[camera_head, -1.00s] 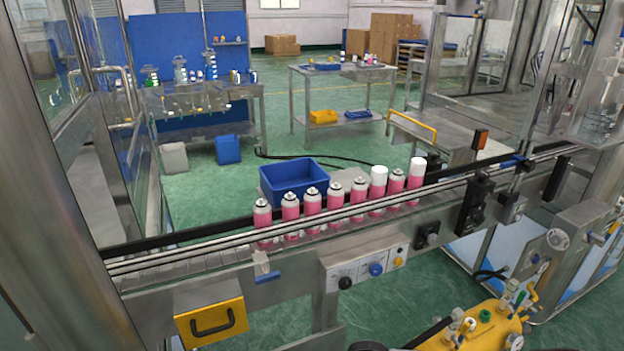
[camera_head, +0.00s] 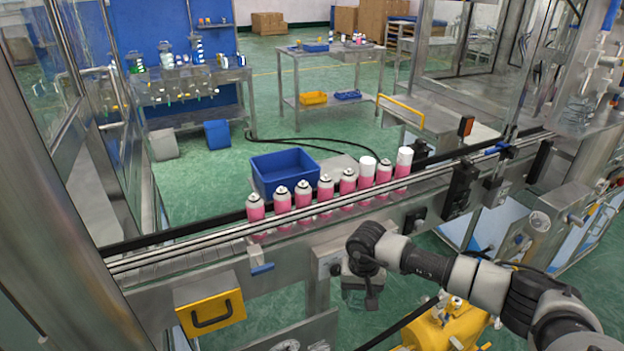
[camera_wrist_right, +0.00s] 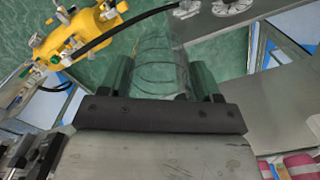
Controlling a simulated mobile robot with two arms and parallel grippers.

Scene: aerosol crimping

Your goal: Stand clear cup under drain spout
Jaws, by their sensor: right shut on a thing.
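A clear cup (camera_wrist_right: 157,62) shows in the right wrist view between the two dark fingers of my right gripper (camera_wrist_right: 160,78). The fingers are shut on its sides, and the green floor shows through it. In the head view my right gripper (camera_head: 366,288) hangs in front of the conveyor's front panel; the cup cannot be made out there. I cannot pick out the drain spout with certainty in either view. My left gripper is not in view.
Pink-and-white aerosol cans (camera_head: 325,196) stand in a row on the conveyor (camera_head: 190,262), with a blue bin (camera_head: 285,172) behind. A yellow machine with fittings (camera_wrist_right: 75,42) and a black hose stands on the floor, partly behind my right arm in the head view.

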